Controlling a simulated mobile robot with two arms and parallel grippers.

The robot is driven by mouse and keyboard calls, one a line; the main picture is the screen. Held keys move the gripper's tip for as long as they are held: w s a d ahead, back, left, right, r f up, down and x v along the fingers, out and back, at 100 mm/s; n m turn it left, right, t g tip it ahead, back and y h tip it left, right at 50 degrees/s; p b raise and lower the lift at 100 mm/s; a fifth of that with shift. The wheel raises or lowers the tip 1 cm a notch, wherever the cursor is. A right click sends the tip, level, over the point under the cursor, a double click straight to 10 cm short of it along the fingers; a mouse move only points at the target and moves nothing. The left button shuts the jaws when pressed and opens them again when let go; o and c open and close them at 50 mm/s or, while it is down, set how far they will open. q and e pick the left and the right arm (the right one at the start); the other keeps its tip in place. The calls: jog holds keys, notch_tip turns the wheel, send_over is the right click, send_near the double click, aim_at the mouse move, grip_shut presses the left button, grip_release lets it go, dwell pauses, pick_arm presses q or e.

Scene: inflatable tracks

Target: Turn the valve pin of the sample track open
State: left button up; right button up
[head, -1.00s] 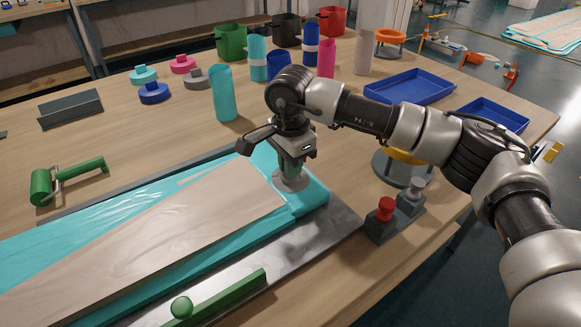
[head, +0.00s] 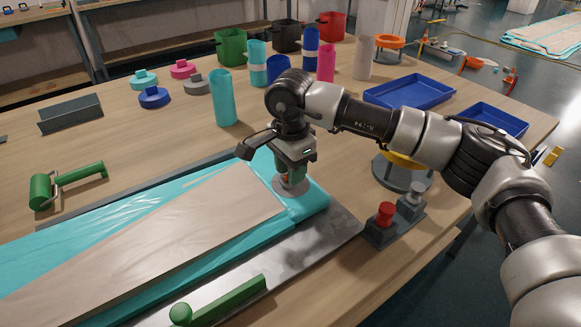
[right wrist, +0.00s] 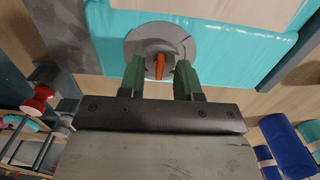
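The sample track (head: 150,240) is a teal sheet with a beige top panel, lying on a grey metal plate. Its valve is a round grey disc (right wrist: 137,44) near the track's end, with an orange valve pin (right wrist: 159,66) at its centre. My right gripper (right wrist: 158,78) is over the valve, pointing down. Its two green fingers stand on either side of the pin, with a gap showing on both sides. In the head view the right gripper (head: 291,180) hides most of the valve (head: 291,190). My left gripper is not in view.
A stand with a red knob (head: 385,212) and a grey knob is right of the track. A green bar (head: 228,303) lies along the plate's front edge, a green roller (head: 65,183) at left. A teal cylinder (head: 225,98), pots and blue trays (head: 408,90) stand behind.

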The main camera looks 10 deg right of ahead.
notch_tip(320, 180, up, 11)
dwell(0.4)
jog(key=shift+f, duration=0.15)
